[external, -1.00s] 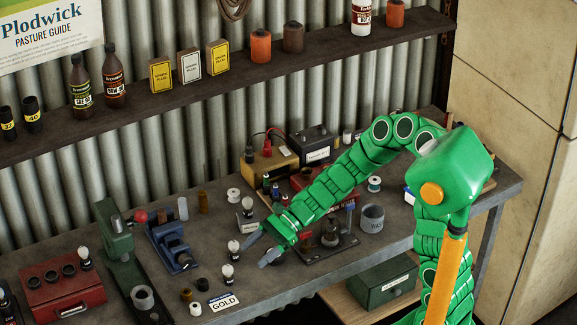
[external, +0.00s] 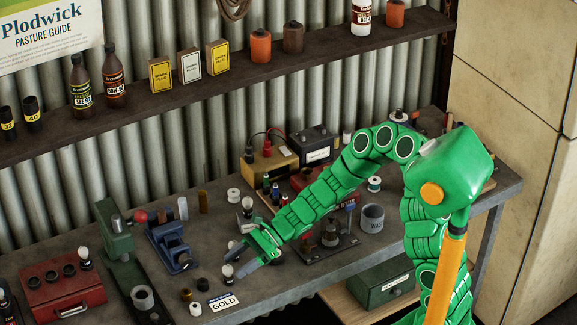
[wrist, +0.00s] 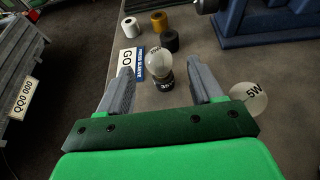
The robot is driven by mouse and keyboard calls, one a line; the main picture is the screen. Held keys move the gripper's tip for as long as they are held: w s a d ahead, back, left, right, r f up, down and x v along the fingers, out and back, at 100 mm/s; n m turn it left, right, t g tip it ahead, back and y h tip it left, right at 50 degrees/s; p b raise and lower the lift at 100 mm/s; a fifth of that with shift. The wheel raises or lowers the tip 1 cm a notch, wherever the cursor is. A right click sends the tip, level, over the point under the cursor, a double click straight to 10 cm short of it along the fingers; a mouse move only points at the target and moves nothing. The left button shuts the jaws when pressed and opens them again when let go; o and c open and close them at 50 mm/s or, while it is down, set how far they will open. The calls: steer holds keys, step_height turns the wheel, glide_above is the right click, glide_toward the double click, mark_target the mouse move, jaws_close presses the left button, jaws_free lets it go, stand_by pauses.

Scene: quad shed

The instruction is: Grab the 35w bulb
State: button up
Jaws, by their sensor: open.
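A bulb (wrist: 158,64) with a clear round glass and a dark base stands between the two fingers of my gripper (wrist: 158,88) in the wrist view. Its marking is too small to read surely. The fingers are apart, with a gap on both sides of the bulb. In the external view this bulb (external: 228,272) stands on the bench at the tips of my open gripper (external: 236,259). A second bulb (wrist: 252,100) shows just outside the right finger, with a marking ending in "5W"; its lower part is hidden.
A blue vise (external: 170,245) stands to the left, and a red box (external: 62,288) farther left. The bench front edge is close.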

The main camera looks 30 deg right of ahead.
mark_target(227, 270)
steer(key=shift+x, duration=2.05)
steer(key=shift+c, duration=0.4)
steer(key=c, duration=1)
steer(key=shift+r, duration=0.15)
